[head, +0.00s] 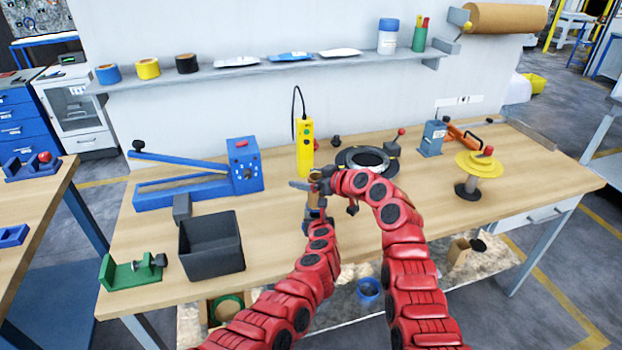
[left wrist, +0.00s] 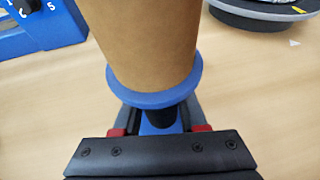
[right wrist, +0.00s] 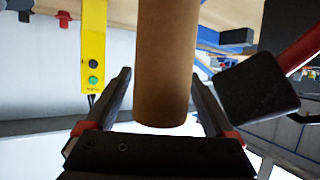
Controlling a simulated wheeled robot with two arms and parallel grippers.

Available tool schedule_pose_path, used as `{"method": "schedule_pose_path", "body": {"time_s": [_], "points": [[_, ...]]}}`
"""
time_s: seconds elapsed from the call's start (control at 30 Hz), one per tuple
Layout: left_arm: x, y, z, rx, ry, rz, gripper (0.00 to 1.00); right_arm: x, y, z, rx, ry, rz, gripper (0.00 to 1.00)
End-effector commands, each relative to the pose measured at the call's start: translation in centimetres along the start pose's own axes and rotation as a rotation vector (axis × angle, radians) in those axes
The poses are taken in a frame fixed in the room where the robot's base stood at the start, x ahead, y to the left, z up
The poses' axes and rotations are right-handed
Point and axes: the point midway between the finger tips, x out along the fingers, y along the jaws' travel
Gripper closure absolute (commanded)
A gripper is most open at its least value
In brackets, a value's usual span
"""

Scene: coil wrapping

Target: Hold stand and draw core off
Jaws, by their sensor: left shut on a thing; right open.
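The core (left wrist: 143,40) is a brown cardboard tube standing on the blue flange of the stand (left wrist: 155,99). My left gripper (left wrist: 160,128) is shut on the stand just below the flange. In the head view the core is mostly hidden by my grippers. My right gripper (right wrist: 162,92) is open, with one finger on each side of the core, which also shows in the right wrist view (right wrist: 166,60). A gap shows between the core and the left-hand finger; I cannot tell if the other finger touches.
A yellow control box (head: 304,148) stands just behind the grippers. A dark ring on a round base (head: 368,162) lies behind my right arm. A black bin (head: 212,245) and a blue lever tool (head: 246,165) are to the left. A yellow-disc spool stand (head: 480,165) is at right.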

Motion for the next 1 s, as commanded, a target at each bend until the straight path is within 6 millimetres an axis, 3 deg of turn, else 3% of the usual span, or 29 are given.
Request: {"method": "schedule_pose_path", "body": {"time_s": [0.17,0.67,0.7,0.93,1.0], "points": [[0.0,0.01,0.02,0.0,0.0,0.0,1.0,-0.01,0.0,0.0,0.0,0.0,0.0,0.11],[0.01,0.02,0.02,0.0,0.0,0.0,1.0,-0.03,0.01,0.01,0.0,-0.001,0.0,1.0],[0.01,0.02,0.02,0.0,0.0,0.0,1.0,-0.03,0.01,0.01,0.0,-0.001,0.0,0.54],[0.01,0.02,0.02,0.0,0.0,0.0,1.0,-0.03,0.01,0.01,0.0,-0.001,0.0,0.95],[0.01,0.02,0.02,0.0,0.0,0.0,1.0,-0.03,0.01,0.02,0.0,-0.001,0.0,1.0]]}}
